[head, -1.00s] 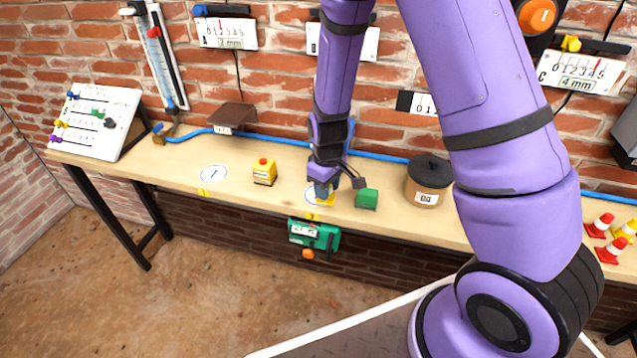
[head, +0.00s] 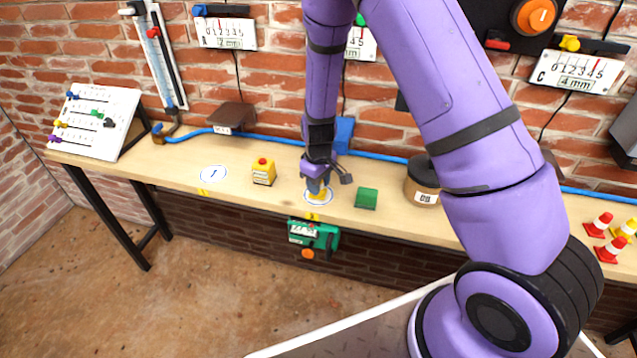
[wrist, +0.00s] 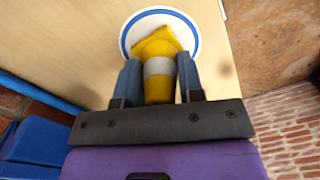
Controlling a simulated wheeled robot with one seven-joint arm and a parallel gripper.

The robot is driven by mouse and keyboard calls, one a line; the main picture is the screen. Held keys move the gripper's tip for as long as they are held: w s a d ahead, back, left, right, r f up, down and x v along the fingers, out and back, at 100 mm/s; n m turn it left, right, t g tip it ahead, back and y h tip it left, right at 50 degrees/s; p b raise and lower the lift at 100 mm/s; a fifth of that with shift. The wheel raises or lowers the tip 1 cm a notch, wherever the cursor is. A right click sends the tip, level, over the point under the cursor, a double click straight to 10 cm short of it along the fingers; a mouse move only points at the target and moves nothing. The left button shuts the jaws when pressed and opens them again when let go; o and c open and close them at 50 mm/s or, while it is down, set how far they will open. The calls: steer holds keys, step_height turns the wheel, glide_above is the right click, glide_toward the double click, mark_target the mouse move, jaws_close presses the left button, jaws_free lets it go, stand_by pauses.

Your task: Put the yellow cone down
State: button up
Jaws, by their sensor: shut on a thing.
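The yellow cone (wrist: 159,84), with a pale band round its middle, is between the two fingers of my gripper (wrist: 160,82) in the wrist view. My gripper is shut on it. In the head view my gripper (head: 317,186) points down at the bench, and a bit of the yellow cone (head: 318,194) shows under it. The cone's square base lies over a white disc with a blue ring (wrist: 192,35). I cannot tell for sure whether the base touches the disc.
A green block (head: 366,198) stands close to the right of my gripper, with a brown lidded pot (head: 421,186) beyond it. A yellow box with a red button (head: 264,172) stands to the left. Another marked disc (head: 214,173) lies bare. The bench's front edge is close.

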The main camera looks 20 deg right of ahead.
steer(key=shift+f, duration=0.1)
steer(key=o, duration=0.9)
step_height(320, 180, up, 13)
steer(key=shift+f, duration=0.15)
steer(key=s+d+r+m+t, duration=0.1)
steer(key=s+r, duration=0.3)
steer(key=r, duration=0.3)
steer(key=s+d+r+m+t+y, duration=0.1)
steer(key=s+d+r, duration=0.1)
steer(key=s+r, duration=0.35)
steer(key=s+d+r+m+t, duration=0.1)
steer(key=s+r, duration=0.1)
steer(key=r, duration=0.6)
steer(key=s+d+r+m, duration=0.1)
steer(key=s+r, duration=0.1)
steer(key=s, duration=0.4)
steer(key=s+d+r+m+t, duration=0.1)
steer(key=s+r, duration=0.2)
steer(key=s, duration=0.3)
steer(key=s+d+r+m+t+h, duration=0.1)
steer(key=s+r, duration=0.2)
steer(key=s, duration=0.3)
